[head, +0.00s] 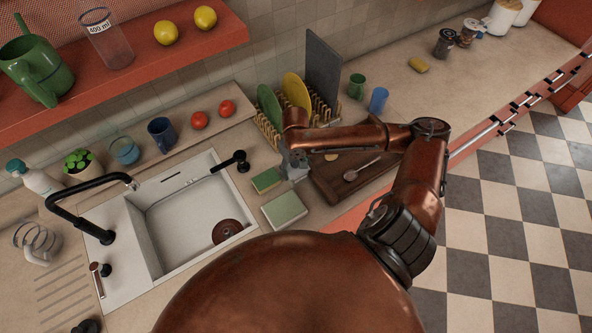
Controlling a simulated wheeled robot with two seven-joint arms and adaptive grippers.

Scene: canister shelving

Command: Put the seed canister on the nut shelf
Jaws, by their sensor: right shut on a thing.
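My right gripper (297,168) is at the end of the copper arm, low over the counter between the green sponges and the wooden board. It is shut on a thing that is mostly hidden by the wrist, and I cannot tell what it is. Two dark-lidded jars, one nearer (444,43) and one farther (468,33), stand at the back right of the counter. I cannot read which holds seeds. A red shelf (200,62) runs across the upper left; no nut label shows on it. My left gripper is not in view.
White canisters (503,16) stand behind the jars. A dish rack (318,118) with plates, a wooden board (330,190) with a spoon, sponges (284,210) and a sink (190,215) surround the gripper. The red shelf carries a green jug (36,70), a measuring glass (105,40) and lemons (166,32).

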